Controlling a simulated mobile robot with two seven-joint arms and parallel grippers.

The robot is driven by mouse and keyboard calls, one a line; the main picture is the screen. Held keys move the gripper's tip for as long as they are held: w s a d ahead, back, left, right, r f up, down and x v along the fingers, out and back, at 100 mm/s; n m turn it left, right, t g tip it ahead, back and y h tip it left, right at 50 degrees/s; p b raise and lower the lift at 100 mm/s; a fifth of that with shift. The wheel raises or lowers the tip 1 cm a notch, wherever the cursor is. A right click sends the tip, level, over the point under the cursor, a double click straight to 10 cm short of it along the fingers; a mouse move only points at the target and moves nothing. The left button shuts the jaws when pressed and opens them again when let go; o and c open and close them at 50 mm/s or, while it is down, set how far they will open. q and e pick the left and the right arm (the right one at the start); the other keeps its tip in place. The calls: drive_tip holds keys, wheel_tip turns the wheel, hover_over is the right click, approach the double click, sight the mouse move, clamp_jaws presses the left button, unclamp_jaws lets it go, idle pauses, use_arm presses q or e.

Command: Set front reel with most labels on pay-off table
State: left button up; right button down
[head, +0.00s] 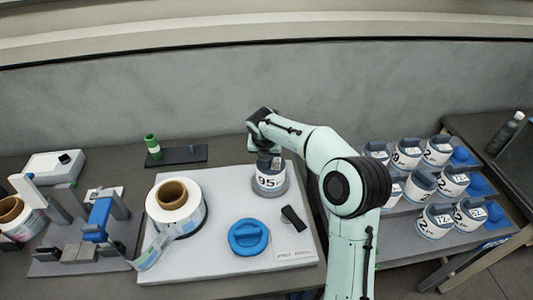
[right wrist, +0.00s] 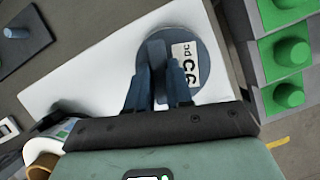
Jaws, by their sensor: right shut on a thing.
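Other reels with number labels (head: 434,221) stand in rows on the stepped rack at the right. My left gripper is out of view.
On the white board (head: 220,262) are a large label roll (head: 193,215) with a brown core, a blue round knob (head: 248,238) and a small black piece (head: 293,217). A labelling device (head: 95,220) stands left. A green-topped post (head: 151,143) stands behind.

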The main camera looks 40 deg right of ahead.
drive_tip(key=c, duration=1.3)
unclamp_jaws()
drive_tip(key=shift+f, duration=0.1)
drive_tip(key=shift+p+v, duration=0.45)
drive_tip(key=shift+v, duration=2.55)
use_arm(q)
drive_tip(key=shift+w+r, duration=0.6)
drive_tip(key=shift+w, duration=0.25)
use_arm(e)
drive_tip(key=shift+v, duration=2.55)
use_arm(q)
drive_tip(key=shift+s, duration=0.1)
